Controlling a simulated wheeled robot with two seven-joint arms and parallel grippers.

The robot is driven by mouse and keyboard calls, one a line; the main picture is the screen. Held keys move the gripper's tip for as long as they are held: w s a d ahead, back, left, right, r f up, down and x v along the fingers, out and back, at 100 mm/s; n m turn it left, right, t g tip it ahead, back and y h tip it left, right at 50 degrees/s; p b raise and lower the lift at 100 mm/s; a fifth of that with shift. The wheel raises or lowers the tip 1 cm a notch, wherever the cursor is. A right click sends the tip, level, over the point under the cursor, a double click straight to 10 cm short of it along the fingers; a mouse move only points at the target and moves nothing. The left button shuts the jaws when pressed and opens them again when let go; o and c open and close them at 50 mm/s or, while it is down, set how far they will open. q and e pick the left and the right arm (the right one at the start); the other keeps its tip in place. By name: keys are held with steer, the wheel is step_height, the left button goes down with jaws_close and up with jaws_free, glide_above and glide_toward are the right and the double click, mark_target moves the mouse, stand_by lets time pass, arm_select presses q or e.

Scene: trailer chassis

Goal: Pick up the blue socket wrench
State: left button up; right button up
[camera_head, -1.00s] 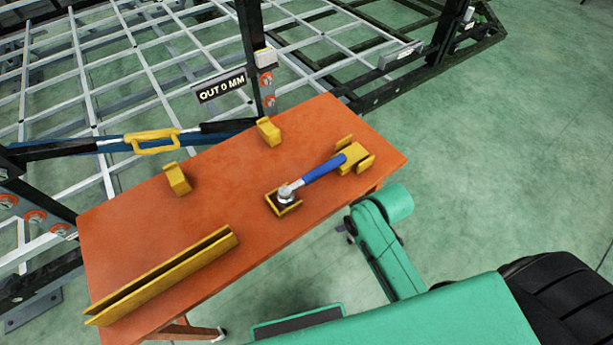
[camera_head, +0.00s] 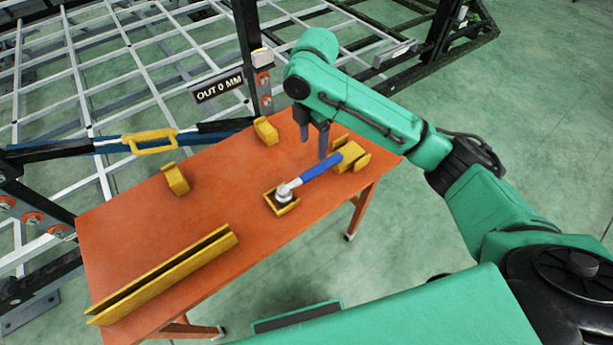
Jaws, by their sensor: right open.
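The blue socket wrench (camera_head: 318,167) lies on the orange table (camera_head: 225,215), toward its right end. Its silver head (camera_head: 284,192) sits in a small yellow square holder (camera_head: 290,206), and its blue handle end rests at a yellow cradle (camera_head: 352,156). My right gripper (camera_head: 314,149) points down above the table, just behind the blue handle in the picture. Its two dark fingers are apart with nothing between them. My left gripper is not in view.
Two yellow brackets (camera_head: 176,179) (camera_head: 266,131) stand along the table's back edge. A long yellow channel (camera_head: 165,274) lies at the front left. Behind the table are the trailer frame, a bar with a yellow handle (camera_head: 152,141) and a sign (camera_head: 218,86). The table's middle is clear.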

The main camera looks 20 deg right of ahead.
mark_target(310, 172)
steer(key=f+p, duration=0.1)
steer(key=f, duration=0.5)
steer(key=f+p, duration=0.1)
steer(key=f, duration=0.6)
steer(key=shift+w+a+f, duration=0.2)
steer(key=shift+f, duration=0.05)
jaws_close()
